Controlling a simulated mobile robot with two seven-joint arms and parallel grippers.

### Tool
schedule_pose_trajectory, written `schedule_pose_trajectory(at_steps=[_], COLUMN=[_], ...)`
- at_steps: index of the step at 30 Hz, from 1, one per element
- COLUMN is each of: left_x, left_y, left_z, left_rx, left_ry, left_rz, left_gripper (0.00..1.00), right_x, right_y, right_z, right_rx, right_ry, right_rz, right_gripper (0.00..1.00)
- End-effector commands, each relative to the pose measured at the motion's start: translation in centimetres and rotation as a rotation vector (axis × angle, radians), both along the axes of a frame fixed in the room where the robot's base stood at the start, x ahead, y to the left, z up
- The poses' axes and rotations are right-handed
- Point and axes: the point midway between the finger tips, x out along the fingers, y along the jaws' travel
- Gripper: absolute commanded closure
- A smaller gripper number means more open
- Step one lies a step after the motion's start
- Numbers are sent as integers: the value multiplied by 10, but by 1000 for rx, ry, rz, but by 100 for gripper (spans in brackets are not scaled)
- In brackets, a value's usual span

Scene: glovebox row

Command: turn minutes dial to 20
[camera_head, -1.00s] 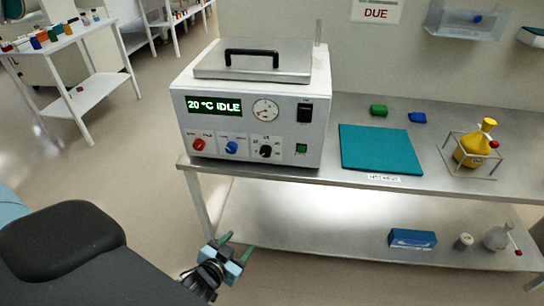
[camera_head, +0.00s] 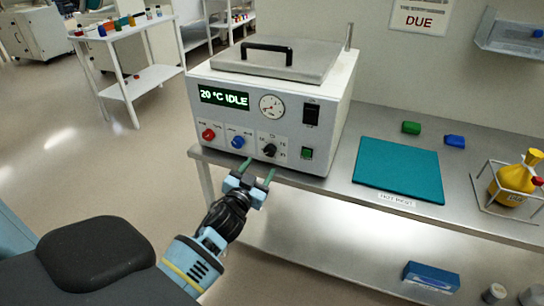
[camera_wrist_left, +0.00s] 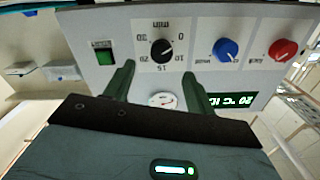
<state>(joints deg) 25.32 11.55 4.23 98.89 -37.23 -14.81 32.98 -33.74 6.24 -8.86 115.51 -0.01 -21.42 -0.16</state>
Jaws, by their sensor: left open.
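The minutes dial is a black knob (camera_head: 269,150) at the lower right of the front panel of a white bath unit (camera_head: 330,100). My left gripper (camera_head: 258,170) is open and empty, in front of and just below the knob. Its green fingers (camera_wrist_left: 158,71) point at the panel and stand either side of the knob's line, apart from it. My right gripper is not in view.
A red knob (camera_head: 208,134) and a blue knob (camera_head: 238,142) sit left of the dial; a green switch (camera_head: 307,153) sits right. The display (camera_head: 224,97) reads 20 °C IDLE. A teal mat (camera_head: 400,168) and a yellow flask (camera_head: 516,178) are on the bench to the right.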

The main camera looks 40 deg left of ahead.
Motion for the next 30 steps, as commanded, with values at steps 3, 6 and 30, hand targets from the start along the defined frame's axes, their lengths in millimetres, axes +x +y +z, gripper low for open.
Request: schedule_pose_trajectory(at_steps=[3, 6, 30], left_x=[1, 2, 77], left_y=[1, 1, 19], left_z=[2, 2, 1], left_rx=[2, 2, 2], left_ry=[-4, -4, -3], left_rz=[2, 2, 0], left_gripper=[45, 45, 45], right_x=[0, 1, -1], right_y=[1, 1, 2], right_z=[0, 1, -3], right_rx=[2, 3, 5], right_ry=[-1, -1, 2], right_rz=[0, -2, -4], right_gripper=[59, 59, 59])
